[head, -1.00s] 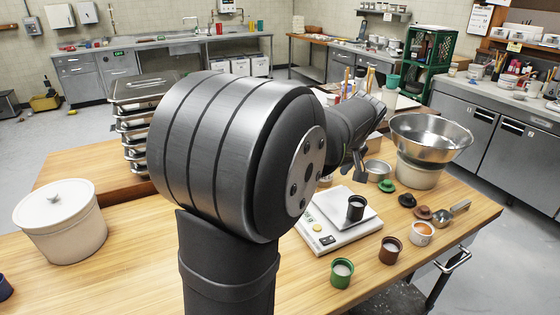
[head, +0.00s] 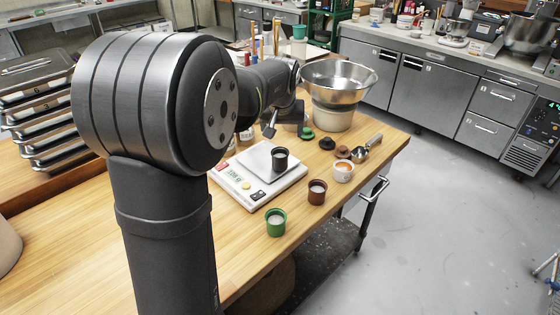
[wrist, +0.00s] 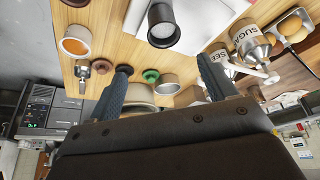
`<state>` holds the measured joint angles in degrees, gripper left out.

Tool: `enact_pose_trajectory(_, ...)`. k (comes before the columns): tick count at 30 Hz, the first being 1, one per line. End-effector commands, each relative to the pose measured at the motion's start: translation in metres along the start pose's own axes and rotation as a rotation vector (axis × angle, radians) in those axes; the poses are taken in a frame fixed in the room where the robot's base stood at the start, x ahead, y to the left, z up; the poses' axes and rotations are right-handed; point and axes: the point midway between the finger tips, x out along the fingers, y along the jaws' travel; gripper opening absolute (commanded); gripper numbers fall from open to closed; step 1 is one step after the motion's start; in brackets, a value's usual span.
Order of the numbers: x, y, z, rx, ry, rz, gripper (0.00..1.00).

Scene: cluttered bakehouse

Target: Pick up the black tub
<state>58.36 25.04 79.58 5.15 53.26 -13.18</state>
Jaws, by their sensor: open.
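The black tub (head: 280,159) stands upright on the white scale (head: 262,183), on its pale plate. It is open at the top and something greyish shows inside. In the wrist view the black tub (wrist: 163,27) is at the top centre, beyond the fingertips and roughly in line with the gap between them. My gripper (wrist: 163,64) is open and empty, its two dark fingers spread apart. In the head view my arm hides much of the gripper; a dark finger shows behind the tub, a little above it in the picture.
A green tub (head: 275,222), a brown tub (head: 317,192) and a white cup with orange contents (head: 343,171) stand near the scale. A metal scoop (head: 367,148), loose lids and a large steel bowl (head: 338,83) lie beyond. Stacked trays (head: 45,110) stand left.

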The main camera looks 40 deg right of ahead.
Motion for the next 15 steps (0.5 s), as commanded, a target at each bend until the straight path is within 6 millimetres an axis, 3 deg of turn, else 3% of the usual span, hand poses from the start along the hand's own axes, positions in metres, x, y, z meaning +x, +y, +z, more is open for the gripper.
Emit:
enact_pose_trajectory(9,0.071,-0.001,0.002,-0.001,-0.005,-0.002,0.77)
enact_pose_trajectory(15,0.095,-0.001,0.001,-0.002,-0.002,-0.002,0.77)
